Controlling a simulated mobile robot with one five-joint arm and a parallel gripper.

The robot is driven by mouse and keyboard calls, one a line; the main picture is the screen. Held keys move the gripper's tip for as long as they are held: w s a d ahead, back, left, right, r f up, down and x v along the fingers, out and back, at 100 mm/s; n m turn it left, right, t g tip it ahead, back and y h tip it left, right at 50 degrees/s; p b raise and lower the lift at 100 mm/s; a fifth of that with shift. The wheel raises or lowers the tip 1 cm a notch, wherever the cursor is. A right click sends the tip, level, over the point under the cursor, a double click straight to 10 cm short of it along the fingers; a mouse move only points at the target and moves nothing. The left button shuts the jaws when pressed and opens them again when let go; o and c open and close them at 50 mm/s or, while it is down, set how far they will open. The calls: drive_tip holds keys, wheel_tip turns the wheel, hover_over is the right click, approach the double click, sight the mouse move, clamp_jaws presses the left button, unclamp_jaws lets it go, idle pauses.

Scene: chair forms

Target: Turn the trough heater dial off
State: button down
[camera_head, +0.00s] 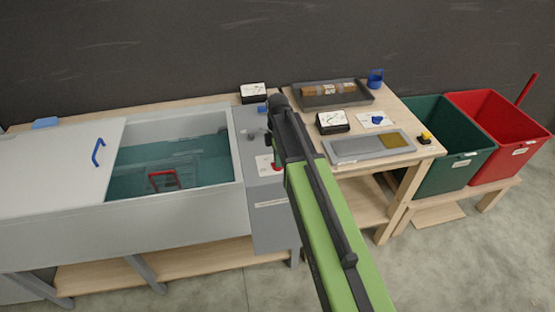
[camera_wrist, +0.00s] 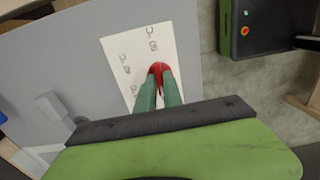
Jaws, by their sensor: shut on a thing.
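The red dial (camera_wrist: 159,67) sits on a white label (camera_wrist: 136,56) with dark printed marks, on the grey control panel (camera_wrist: 75,55) of the trough. My gripper (camera_wrist: 158,80) is shut on the dial, with a teal finger on each side; the fingers hide part of it, and I cannot tell which mark it points to. In the head view a little red of the dial (camera_head: 277,167) shows beside my arm, at the right end of the steel trough (camera_head: 185,208). My arm hides the gripper there.
A pale lid (camera_head: 60,170) with a blue handle covers the trough's left part. A red-handled rack (camera_head: 163,180) stands in the water. Right of my arm, a wooden table holds a dark tray (camera_head: 345,99) and a grey tray (camera_head: 355,148). Green (camera_head: 440,165) and red (camera_head: 505,147) bins stand beyond.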

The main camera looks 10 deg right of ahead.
drive_tip(key=c, duration=1.5)
unclamp_jaws()
drive_tip(key=shift+r, duration=0.1)
wheel_tip(320, 180, up, 17)
drive_tip(key=p, duration=1.7)
drive_tip(key=shift+r, duration=0.1)
